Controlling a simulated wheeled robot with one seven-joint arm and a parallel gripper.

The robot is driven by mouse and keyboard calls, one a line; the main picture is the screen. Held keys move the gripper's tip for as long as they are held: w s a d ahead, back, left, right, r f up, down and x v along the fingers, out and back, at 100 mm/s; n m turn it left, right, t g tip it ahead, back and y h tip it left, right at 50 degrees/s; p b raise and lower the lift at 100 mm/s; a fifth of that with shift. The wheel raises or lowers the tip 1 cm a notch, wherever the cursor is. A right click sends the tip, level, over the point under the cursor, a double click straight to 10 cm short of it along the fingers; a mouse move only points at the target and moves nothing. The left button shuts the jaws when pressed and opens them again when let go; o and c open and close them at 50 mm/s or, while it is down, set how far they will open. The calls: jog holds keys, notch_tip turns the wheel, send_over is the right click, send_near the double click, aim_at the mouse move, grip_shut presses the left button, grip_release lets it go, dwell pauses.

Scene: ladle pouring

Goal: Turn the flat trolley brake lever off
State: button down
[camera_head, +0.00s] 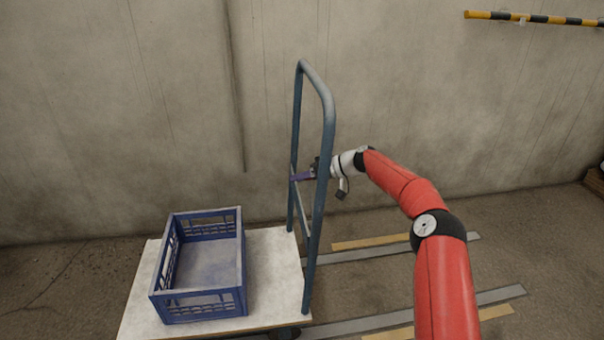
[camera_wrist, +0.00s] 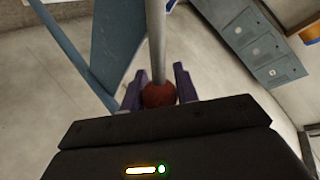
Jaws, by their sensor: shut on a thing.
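The flat trolley (camera_head: 275,270) has a pale deck and an upright blue-grey handle frame (camera_head: 325,110) at its right end. My gripper (camera_head: 302,176) is at the frame, partly hidden behind its near post. In the wrist view my gripper (camera_wrist: 158,78) has its purple fingers on either side of a dark red ball knob (camera_wrist: 159,95), shut on it. The knob is on the end of a grey rod, the brake lever (camera_wrist: 157,40), which runs away from me. The lever cannot be made out in the head view.
A blue crate (camera_head: 240,265) stands on the deck. A concrete wall (camera_head: 420,80) is close behind, with a yellow-black striped bar (camera_head: 535,18) at upper right. Grey and yellow floor strips lie right of the trolley. Grey lockers (camera_wrist: 255,45) show in the wrist view.

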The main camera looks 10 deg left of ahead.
jog(key=shift+f, duration=0.1)
jog(key=c, duration=1.1)
grip_release()
jog(key=shift+b+v, duration=0.45)
jog(key=shift+v, duration=3.35)
